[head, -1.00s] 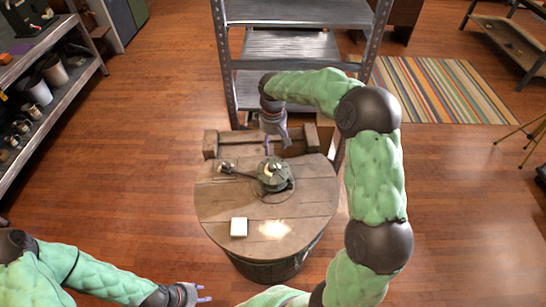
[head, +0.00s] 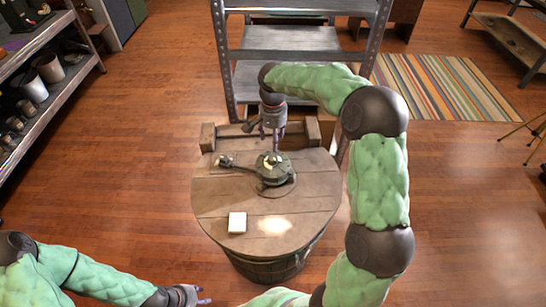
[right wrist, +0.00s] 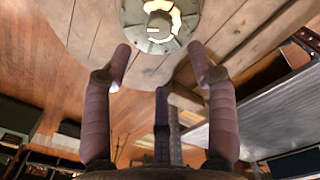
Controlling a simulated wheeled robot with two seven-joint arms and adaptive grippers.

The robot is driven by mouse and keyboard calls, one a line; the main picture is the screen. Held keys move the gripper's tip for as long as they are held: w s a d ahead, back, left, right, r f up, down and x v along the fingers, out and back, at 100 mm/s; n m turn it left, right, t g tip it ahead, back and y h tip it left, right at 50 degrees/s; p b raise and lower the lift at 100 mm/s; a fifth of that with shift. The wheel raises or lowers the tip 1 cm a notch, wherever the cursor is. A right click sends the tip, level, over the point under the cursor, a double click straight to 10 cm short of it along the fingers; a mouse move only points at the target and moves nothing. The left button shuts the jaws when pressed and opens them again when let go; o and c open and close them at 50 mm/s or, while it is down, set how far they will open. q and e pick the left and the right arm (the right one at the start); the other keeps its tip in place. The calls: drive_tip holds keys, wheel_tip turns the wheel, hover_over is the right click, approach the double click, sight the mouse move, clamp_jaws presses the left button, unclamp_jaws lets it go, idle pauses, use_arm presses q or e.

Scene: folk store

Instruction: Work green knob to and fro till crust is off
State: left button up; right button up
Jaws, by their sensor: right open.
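A round grey-green device (head: 274,169) stands on the wooden barrel table (head: 222,205). The right wrist view shows its round face with a pale, yellowish ring and a small knob (right wrist: 159,22) at the middle. The knob's green colour is hard to make out. My left gripper (head: 205,295) is low in the head view, away from the barrel, fingers parted and empty.
A small white block (head: 237,222) lies on the front left of the barrel top. A dark rod-like piece (head: 229,163) lies left of the device. A metal shelf (head: 290,38) stands behind, close to my right arm. Wood floor is open around.

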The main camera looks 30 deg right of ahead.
sight(273, 157)
wheel_tip(273, 157, down, 10)
drive_tip(key=b, duration=0.3)
drive_tip(key=shift+r, duration=0.2)
drive_tip(key=c, duration=1.1)
